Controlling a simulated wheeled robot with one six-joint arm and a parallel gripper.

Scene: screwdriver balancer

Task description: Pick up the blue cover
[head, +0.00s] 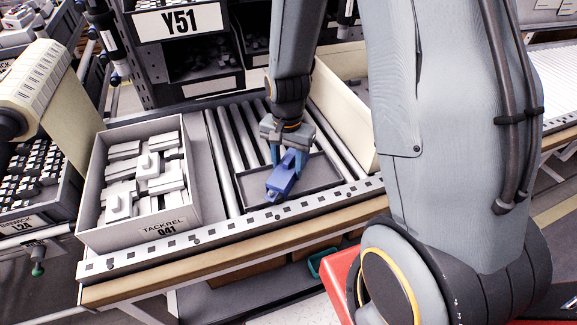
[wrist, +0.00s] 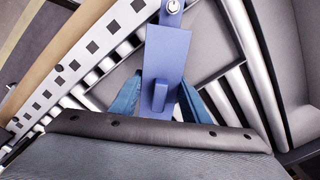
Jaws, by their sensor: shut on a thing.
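The blue cover (head: 280,181) is a small blue block-like part. It is between the fingers of my gripper (head: 287,155), over the dark shallow tray (head: 320,182) on the roller conveyor. My gripper is shut on it. In the wrist view the blue cover (wrist: 163,60) stands out between the two teal fingers of my gripper (wrist: 160,103), with a small raised tab on its face and a round metal piece at its far end. I cannot tell whether the cover still touches the tray.
A grey box (head: 196,215) of white parts stands left of the tray. A cream box (head: 345,120) stands behind right. Bare rollers (head: 224,135) lie between the grey box and the tray. A perforated rail (head: 230,228) runs along the front edge. Shelves with bins are behind.

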